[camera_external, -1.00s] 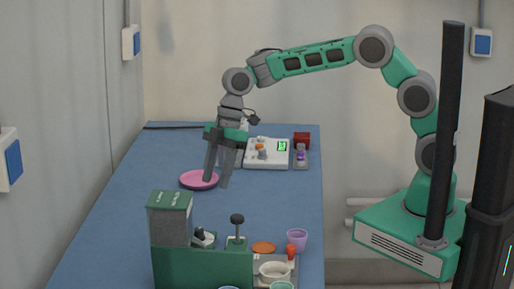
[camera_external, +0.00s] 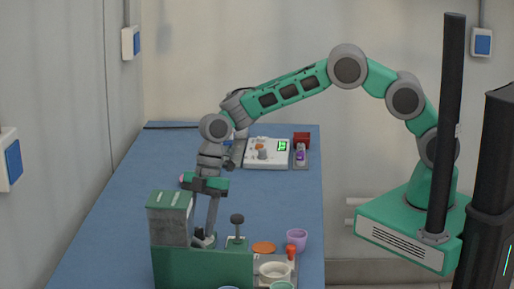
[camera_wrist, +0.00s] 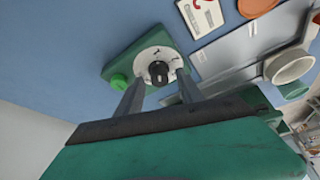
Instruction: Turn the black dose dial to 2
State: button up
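The black dose dial (camera_wrist: 159,72) sits on a round white plate (camera_wrist: 148,57) with dark marks, on a green housing in the wrist view. The marks are too small to read, so I cannot tell the setting. A bright green button (camera_wrist: 118,82) is beside the plate. My gripper (camera_wrist: 160,78) is open, with one finger on each side of the dial; I see no clear contact. In the external view my gripper (camera_external: 208,236) points down at the green machine (camera_external: 200,268), and its fingers partly hide the dial area.
A black-knobbed lever (camera_external: 237,220) stands close to the right of my gripper; the grey hopper (camera_external: 170,218) is close to its left. An orange disc (camera_external: 263,248), white bowl (camera_external: 274,269) and purple cup (camera_external: 297,238) stand further right. The blue table behind is largely clear.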

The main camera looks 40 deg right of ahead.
grip_shut()
jog(key=shift+m+b, duration=0.4)
jog(key=shift+b, duration=0.05)
jog(key=shift+s+f+m+t+b, duration=0.15)
jog(key=shift+m+t+b, duration=0.15)
jog(key=shift+m+b, duration=0.25)
jog(key=m+t+b, duration=0.1)
jog(key=m+b, duration=0.2)
jog(key=m, duration=0.1)
jog(key=shift+s+t, duration=0.1)
jog(key=shift+t, duration=0.3)
jog(key=m+t+b, duration=0.1)
jog(key=m, duration=0.2)
jog(key=m+t+b, duration=0.1)
jog(key=m+b, duration=0.1)
jog(key=m, duration=0.1)
jog(key=shift+s, duration=0.1)
jog(key=shift+h, duration=0.4)
